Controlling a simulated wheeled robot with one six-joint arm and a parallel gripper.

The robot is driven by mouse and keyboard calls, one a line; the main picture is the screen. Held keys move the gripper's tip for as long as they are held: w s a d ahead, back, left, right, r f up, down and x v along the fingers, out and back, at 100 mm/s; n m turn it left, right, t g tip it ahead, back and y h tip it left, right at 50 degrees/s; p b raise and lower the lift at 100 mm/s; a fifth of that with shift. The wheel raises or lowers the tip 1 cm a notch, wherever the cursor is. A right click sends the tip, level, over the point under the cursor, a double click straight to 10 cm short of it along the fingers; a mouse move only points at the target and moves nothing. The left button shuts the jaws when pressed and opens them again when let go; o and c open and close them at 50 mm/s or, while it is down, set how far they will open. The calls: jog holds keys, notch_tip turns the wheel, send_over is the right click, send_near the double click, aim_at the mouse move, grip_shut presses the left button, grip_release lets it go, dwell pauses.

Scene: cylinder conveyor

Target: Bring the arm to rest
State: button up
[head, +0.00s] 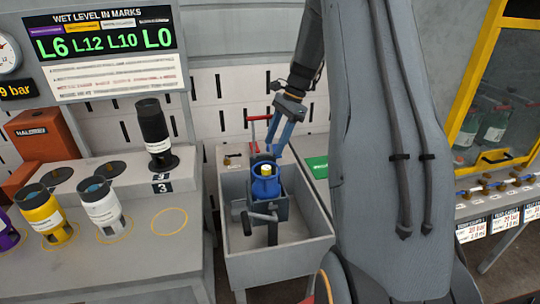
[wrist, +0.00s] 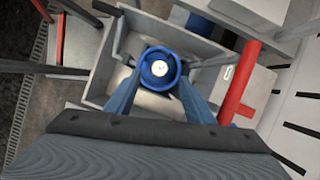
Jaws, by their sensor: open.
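My gripper (head: 273,148) hangs above the grey basin. Its two blue fingers are apart. In the wrist view my gripper (wrist: 158,88) has one finger on each side of a blue cylinder (wrist: 160,58), which appears just beyond the fingertips; I cannot tell whether they touch it. The blue cylinder (head: 265,188) stands upright with a pale yellow top in a grey holder (head: 284,210) inside the basin. Part of my arm crosses the right half of the head view.
The grey basin (head: 309,248) has a red-handled lever (head: 252,132) beside my gripper. A bench (head: 150,250) at left carries a black cylinder (head: 154,130), a white one (head: 103,205) and a yellow one (head: 44,212). A yellow-framed cabinet (head: 480,80) stands right.

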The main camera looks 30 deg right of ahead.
jog(key=s+a+f+n+h+b, duration=0.1)
jog(key=s+a+n+h, duration=0.1)
jog(key=s+a+n, duration=0.7)
jog(key=s+a+f+n+t+h+b, duration=0.1)
jog(key=s+a+n+h+b, duration=0.1)
jog(key=s+a+n, duration=0.7)
jog(key=s+a, duration=0.2)
jog(key=s, duration=0.2)
jog(key=shift+s+a+f, duration=0.15)
jog(key=shift+s+f, duration=0.05)
jog(key=shift+f, duration=0.2)
